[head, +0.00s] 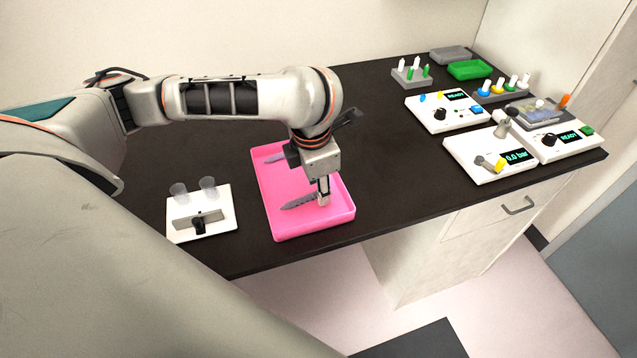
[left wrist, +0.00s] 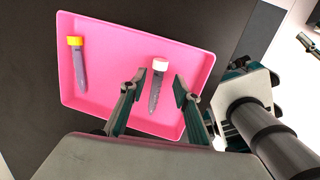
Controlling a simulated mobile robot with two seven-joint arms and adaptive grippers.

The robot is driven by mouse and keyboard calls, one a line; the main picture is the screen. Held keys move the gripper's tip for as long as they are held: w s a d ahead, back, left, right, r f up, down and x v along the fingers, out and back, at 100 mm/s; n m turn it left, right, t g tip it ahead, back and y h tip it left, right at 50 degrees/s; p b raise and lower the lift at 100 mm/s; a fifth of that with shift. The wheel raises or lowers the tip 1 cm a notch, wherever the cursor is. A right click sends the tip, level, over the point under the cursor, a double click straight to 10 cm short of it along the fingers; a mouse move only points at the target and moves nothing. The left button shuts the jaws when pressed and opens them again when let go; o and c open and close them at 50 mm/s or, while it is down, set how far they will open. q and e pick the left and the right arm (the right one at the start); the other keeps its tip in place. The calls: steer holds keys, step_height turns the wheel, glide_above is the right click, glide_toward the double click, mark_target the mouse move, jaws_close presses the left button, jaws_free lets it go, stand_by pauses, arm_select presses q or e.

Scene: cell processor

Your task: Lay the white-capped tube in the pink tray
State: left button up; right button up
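The white-capped tube (left wrist: 155,90) lies in the pink tray (head: 268,175). In the head view its grey body (head: 298,202) rests in the tray's near part, with its cap end hidden by my left gripper. My left gripper (head: 323,202) is over the near right part of the tray. In the left wrist view its fingers (left wrist: 158,80) are spread on either side of the tube, with gaps to both. The pink tray fills the middle of that view too (left wrist: 112,40).
A yellow-capped tube (left wrist: 80,65) lies at the other end of the tray. A white stand (head: 185,235) with two clear cups is left of the tray. White devices (head: 490,165), tube racks (head: 412,77) and a green tray (head: 470,70) stand at right. The counter's front edge is close.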

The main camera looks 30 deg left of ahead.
mark_target(315, 212)
arm_select(q)
steer(key=shift+r, duration=0.1)
step_height(315, 212, up, 12)
steer(key=s, duration=0.2)
steer(key=shift+s+d+f, duration=0.15)
steer(key=shift+d+f, duration=0.05)
steer(key=shift+d, duration=0.05)
stand_by(0.3)
stand_by(1.0)
